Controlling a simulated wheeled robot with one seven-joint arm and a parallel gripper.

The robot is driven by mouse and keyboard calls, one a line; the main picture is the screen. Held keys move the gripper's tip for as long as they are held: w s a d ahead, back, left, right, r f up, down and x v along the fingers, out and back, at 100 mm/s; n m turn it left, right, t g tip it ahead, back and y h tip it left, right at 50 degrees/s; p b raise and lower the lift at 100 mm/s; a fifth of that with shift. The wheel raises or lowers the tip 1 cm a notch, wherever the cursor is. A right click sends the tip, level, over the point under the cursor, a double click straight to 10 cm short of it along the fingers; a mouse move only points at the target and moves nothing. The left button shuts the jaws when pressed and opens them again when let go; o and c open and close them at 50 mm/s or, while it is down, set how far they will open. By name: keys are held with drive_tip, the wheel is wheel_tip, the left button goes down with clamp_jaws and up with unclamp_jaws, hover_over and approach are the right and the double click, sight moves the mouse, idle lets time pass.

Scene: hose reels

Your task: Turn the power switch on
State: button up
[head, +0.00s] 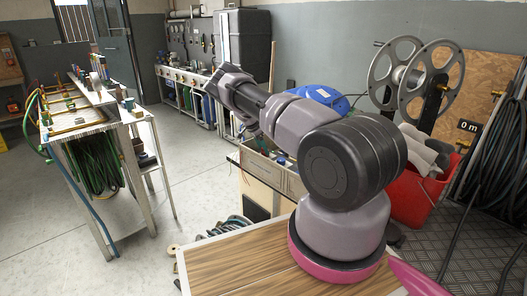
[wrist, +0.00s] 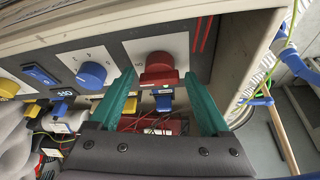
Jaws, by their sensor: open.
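In the wrist view a red rotary knob (wrist: 158,68) sits on a white plate of a control panel. A blue rotary knob (wrist: 91,75) is on a plate to its left, and a blue rocker switch (wrist: 40,75) is further left. Which of these is the power switch I cannot tell for sure. My gripper (wrist: 160,80) is open, with one teal finger on each side of the red knob. Nothing is held between the fingers, and whether they touch the knob is unclear. In the head view the gripper's fingers cannot be made out.
Coloured sockets and plugs (wrist: 163,101) with cables sit below the red knob. A pale panel edge (wrist: 240,60) stands on the right. In the head view, a hose bench (head: 90,125) stands left, a red bucket (head: 418,195) right. Open floor lies between the benches.

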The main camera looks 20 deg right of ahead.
drive_tip(key=v, duration=0.9)
drive_tip(key=s+a+r+n+t+y, duration=0.1)
drive_tip(key=s+r+y, duration=0.15)
drive_tip(key=r, duration=0.75)
drive_tip(key=s+r+y, duration=0.1)
drive_tip(key=s+r, duration=0.2)
drive_tip(key=r, duration=0.6)
drive_tip(key=s+a+r+n+t+y, duration=0.1)
drive_tip(key=s+a+r+n, duration=0.15)
drive_tip(key=s+r, duration=0.45)
drive_tip(key=s+a+r+n+t+y, duration=0.1)
drive_tip(key=s+a+r, duration=0.3)
drive_tip(key=r, duration=0.5)
drive_tip(key=s+a+r+n+t, duration=0.1)
drive_tip(key=s+a+r+n, duration=0.1)
drive_tip(key=s, duration=0.8)
drive_tip(key=s+a+r+n+t, duration=0.1)
drive_tip(key=s+a+r+n, duration=0.2)
drive_tip(key=s, duration=0.8)
drive_tip(key=s+a+r+n+t+y, duration=0.1)
drive_tip(key=s+a+r+n, duration=0.2)
drive_tip(key=s, duration=0.8)
drive_tip(key=shift+a+t, duration=0.4)
drive_tip(key=shift+a, duration=0.25)
